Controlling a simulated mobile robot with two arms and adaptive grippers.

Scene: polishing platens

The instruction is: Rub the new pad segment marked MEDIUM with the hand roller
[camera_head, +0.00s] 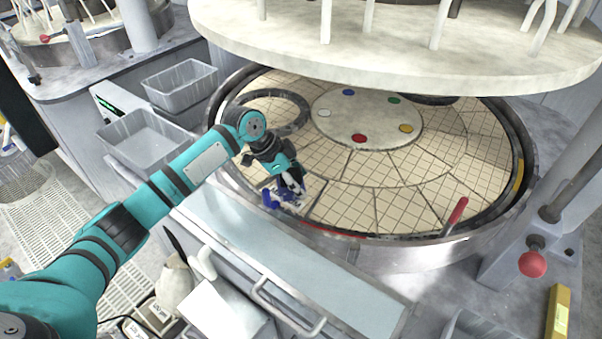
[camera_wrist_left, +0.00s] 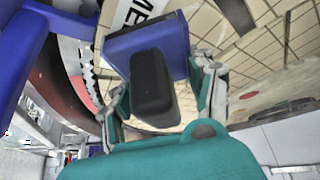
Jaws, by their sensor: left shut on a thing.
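My left gripper (camera_head: 288,186) is shut on the hand roller, low over the near left edge of the round platen (camera_head: 520,165). The roller (camera_head: 270,199) shows as a small blue piece at the fingers. In the left wrist view its blue body (camera_wrist_left: 178,40) and black grip (camera_wrist_left: 152,88) sit between the two fingers of my gripper (camera_wrist_left: 165,80). A white label (camera_wrist_left: 138,12) reading "ME" lies on the tan pad segment just beyond the roller; the rest of its word is hidden. I cannot tell whether the roller touches the pad. My right gripper is not in view.
A large pale disc (camera_head: 400,45) overhangs the platen's far side. A dark ring (camera_head: 303,110) lies on the pad at left. A red handle (camera_head: 455,214) stands at the near right rim. Grey bins (camera_head: 180,86) stand left. A red knob (camera_head: 533,263) is at right.

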